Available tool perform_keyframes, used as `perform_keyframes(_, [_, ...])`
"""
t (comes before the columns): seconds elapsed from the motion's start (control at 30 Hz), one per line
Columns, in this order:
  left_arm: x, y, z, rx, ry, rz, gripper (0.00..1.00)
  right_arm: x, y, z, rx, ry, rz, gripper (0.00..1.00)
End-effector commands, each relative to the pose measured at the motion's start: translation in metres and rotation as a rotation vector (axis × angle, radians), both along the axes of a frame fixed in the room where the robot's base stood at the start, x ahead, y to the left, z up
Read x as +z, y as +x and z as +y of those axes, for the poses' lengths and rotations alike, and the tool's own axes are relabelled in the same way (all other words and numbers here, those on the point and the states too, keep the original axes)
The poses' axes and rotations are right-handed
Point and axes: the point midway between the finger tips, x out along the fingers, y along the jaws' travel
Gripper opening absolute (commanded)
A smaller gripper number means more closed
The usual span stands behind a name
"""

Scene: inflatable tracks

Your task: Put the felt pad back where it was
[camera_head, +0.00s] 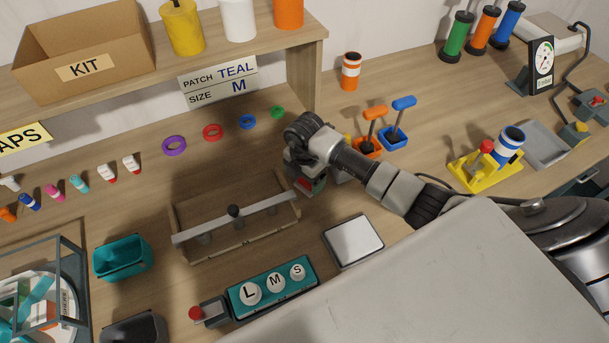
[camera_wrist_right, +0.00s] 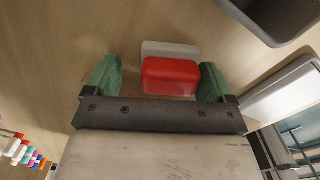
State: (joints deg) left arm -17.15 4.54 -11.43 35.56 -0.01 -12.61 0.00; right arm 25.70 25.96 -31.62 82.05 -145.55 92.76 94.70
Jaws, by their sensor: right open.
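A red block (camera_wrist_right: 170,76), possibly the felt pad, lies with a pale grey piece (camera_wrist_right: 170,49) just beyond it in the right wrist view. I cannot tell what either is made of. My right gripper (camera_wrist_right: 158,80) is open, its green fingers on either side of the red block, with a visible gap on the left. In the head view the right gripper (camera_head: 307,180) is low over the table at the right end of the wooden clamp frame (camera_head: 240,242). The gripper mostly hides the block there. My left gripper is not in view.
A white-topped square plate (camera_head: 354,240) and a teal L-M-S block (camera_head: 272,287) are in front. Blue and orange pumps (camera_head: 396,134) stand behind my right arm. Coloured rings (camera_head: 212,132) lie behind the frame. A teal bin (camera_head: 123,257) stands left.

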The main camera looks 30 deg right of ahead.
Motion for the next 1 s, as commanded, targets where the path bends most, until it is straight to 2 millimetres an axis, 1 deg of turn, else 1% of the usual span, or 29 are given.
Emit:
perform_keyframes(0.07, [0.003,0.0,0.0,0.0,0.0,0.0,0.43,0.004,0.0,0.0,0.0,0.0,0.0,0.84])
perform_keyframes(0.17, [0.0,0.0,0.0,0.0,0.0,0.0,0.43,0.012,0.001,0.0,0.0,0.001,-0.002,0.84])
perform_keyframes(0.27, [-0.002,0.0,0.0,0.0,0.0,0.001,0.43,0.03,0.001,-0.001,0.0,-0.001,-0.006,0.84])
perform_keyframes(0.5, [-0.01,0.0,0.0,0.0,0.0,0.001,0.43,0.083,0.001,0.0,0.001,0.001,-0.005,0.84])
perform_keyframes(0.63, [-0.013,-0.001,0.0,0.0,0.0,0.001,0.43,0.105,0.001,-0.001,0.0,0.0,-0.003,0.84])
perform_keyframes(0.8, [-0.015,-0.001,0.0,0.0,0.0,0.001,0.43,0.12,0.0,0.0,0.0,0.0,-0.001,0.84])
perform_keyframes(1.0, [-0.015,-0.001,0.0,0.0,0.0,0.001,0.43,0.124,0.0,0.0,0.0,0.0,0.0,0.84])
